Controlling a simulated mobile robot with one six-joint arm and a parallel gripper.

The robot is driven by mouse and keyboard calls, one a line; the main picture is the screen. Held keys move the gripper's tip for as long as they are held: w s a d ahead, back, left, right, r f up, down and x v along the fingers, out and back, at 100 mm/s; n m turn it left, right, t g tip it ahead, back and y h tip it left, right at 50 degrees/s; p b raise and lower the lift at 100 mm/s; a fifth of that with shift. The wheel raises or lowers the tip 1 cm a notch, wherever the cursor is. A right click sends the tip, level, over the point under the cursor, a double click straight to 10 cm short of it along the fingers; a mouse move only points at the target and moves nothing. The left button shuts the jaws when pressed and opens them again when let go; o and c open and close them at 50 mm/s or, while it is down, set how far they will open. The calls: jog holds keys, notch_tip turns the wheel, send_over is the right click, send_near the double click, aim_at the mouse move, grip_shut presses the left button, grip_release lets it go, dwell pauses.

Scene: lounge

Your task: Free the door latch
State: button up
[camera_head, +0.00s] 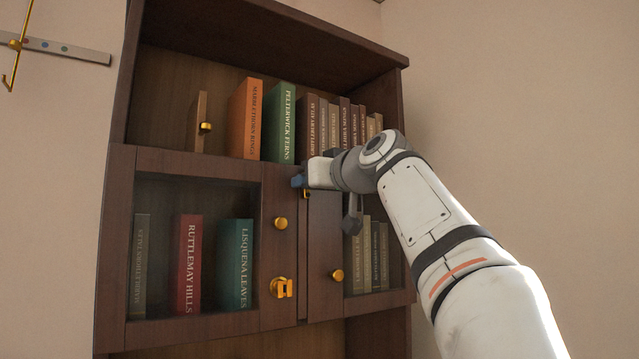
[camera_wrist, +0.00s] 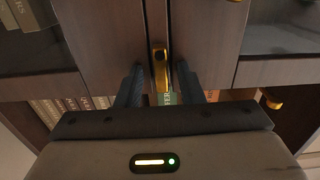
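A small gold latch (camera_head: 306,194) sits at the top of the seam between two dark wood cabinet doors, partly hidden by my gripper. In the wrist view, which looks upside down, the latch (camera_wrist: 160,58) is a narrow gold piece with a dark spot. My gripper (camera_wrist: 158,80) has its two dark fingers apart, one on each side of the latch's line. I see nothing held, and cannot tell whether the fingers touch the latch. In the head view my gripper (camera_head: 299,181) is at the doors' upper edge. The left door (camera_head: 270,190) and right door (camera_head: 322,235) look shut.
Gold knobs (camera_head: 280,223) and (camera_head: 337,275) stand on the doors, with a gold catch (camera_head: 283,287) low on the left door. Upright books, including a green one (camera_head: 280,122), fill the open shelf above. A wooden piece with a gold knob (camera_head: 203,122) stands left of them.

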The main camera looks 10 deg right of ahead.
jog(key=shift+s, duration=0.1)
jog(key=b+v, duration=0.2)
jog(key=v, duration=0.5)
jog(key=shift+s, duration=0.35)
jog(key=shift+d, duration=0.15)
